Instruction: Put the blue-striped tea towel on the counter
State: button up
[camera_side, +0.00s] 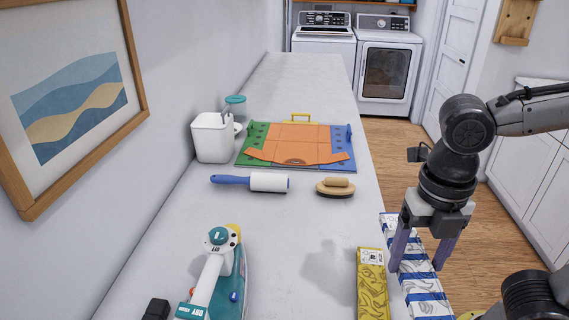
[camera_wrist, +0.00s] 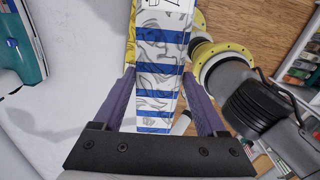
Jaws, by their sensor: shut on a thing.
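The blue-striped tea towel (camera_side: 427,295) is a long, flat folded strip, white with blue bands and grey drawings. My gripper (camera_side: 416,268) is shut on it, one purple finger on each long side. In the side view the towel shows at the counter's right edge, partly against the wooden floor; its height is hard to tell. In the wrist view the towel (camera_wrist: 160,50) runs away between the fingers of my gripper (camera_wrist: 160,78). The counter (camera_side: 320,225) is pale grey and long.
A yellow patterned folded towel (camera_side: 371,285) lies on the counter just left of the held one. An iron (camera_side: 220,270), lint roller (camera_side: 250,182), brush (camera_side: 335,187), coloured folding board (camera_side: 297,143) and white canister (camera_side: 212,137) stand or lie further left and back. Counter between iron and yellow towel is clear.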

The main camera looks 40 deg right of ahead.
dwell(0.4)
jog(key=shift+r+m, duration=0.1)
jog(key=shift+m, duration=0.6)
jog(key=w+a+r+m, duration=0.4)
jog(key=w+r+m, duration=0.35)
jog(key=w, duration=0.25)
jog(key=m, duration=0.9)
send_over(254, 218)
notch_tip(254, 218, down, 12)
jog(key=shift+r, duration=0.15)
jog(key=shift+n, duration=0.25)
jog(key=shift+f, duration=3.75)
